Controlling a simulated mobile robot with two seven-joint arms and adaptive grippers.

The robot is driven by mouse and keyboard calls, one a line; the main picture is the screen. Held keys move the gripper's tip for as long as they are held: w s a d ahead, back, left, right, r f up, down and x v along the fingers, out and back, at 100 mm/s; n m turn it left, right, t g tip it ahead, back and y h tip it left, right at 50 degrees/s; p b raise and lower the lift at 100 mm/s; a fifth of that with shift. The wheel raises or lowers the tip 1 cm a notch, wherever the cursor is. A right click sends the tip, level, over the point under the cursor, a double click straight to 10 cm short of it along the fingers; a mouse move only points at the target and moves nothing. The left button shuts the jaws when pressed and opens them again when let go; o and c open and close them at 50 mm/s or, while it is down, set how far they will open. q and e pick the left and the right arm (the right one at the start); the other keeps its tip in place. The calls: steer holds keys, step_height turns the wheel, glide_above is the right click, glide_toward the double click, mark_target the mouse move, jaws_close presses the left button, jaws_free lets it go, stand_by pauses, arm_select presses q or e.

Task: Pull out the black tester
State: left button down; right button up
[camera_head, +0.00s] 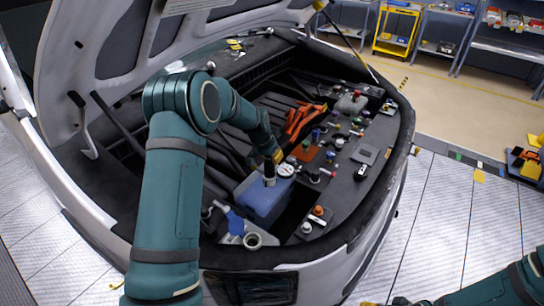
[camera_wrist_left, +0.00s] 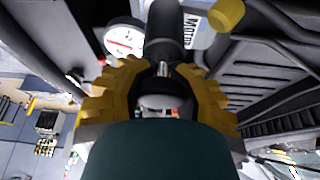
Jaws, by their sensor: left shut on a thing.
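The black tester (camera_head: 269,170) stands upright at the top of the blue tank (camera_head: 262,201) in the engine bay. Its lower end meets the tank, and I cannot tell how far it sits inside. My left gripper (camera_head: 277,157) is at the tester's upper part. In the left wrist view the yellow fingers of the left gripper (camera_wrist_left: 163,88) are closed in around the black tester (camera_wrist_left: 165,32). The grip contact is partly hidden by the dark wrist part. My right arm enters at the lower right of the head view, with its gripper mostly cut off at the bottom edge.
A white round gauge (camera_head: 286,170) sits just right of the tester. The raised hood (camera_head: 95,50) stands at the left.

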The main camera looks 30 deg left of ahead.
arm_select(q)
steer(key=shift+w+r, duration=0.2)
steer(key=shift+r, duration=0.15)
steer(key=shift+a+r+n, duration=0.1)
steer(key=shift+n, duration=0.5)
steer(key=shift+a+n+y+p, duration=0.1)
steer(key=shift+n+y+p, duration=0.45)
steer(key=shift+n, duration=0.45)
steer(key=shift+n, duration=0.3)
steer(key=shift+w+n+y+p, duration=0.1)
steer(key=shift+n+y+p, duration=0.3)
steer(key=shift+n, duration=0.1)
steer(key=shift+a+n+y+p, duration=0.15)
steer(key=shift+n+y+p, duration=0.15)
steer(key=shift+n, duration=0.4)
